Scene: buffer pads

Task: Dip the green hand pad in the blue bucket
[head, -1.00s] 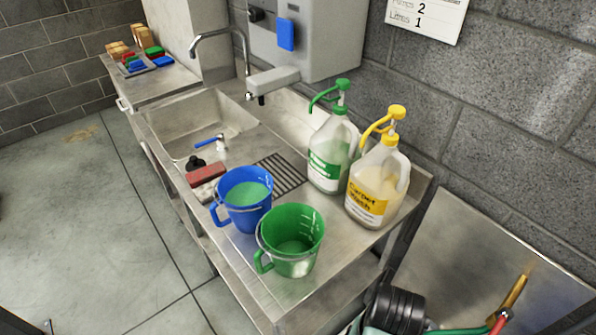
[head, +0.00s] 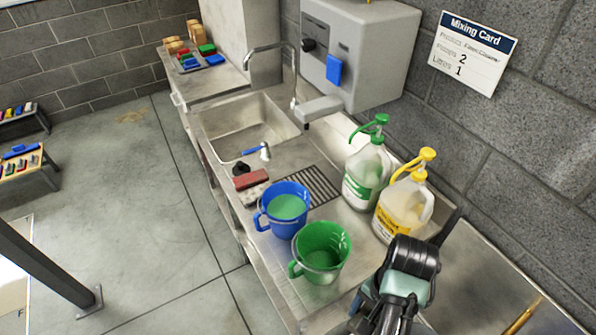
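The blue bucket (head: 268,216) stands upright on the steel counter, filled with a pale green liquid. A small green pad (head: 207,49) lies in a tray on the far side counter, among other coloured pads; it is too small to tell whether it is the hand pad. A black and teal part of my arm shows at the lower right, over the counter near the yellow-topped jug.
A green bucket (head: 322,253) stands just in front of the blue one. A green-pump jug (head: 367,175) and yellow-pump jug (head: 404,208) stand behind. A red brush-like block (head: 251,179) lies beside the sink (head: 245,125). The floor at left is mostly clear.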

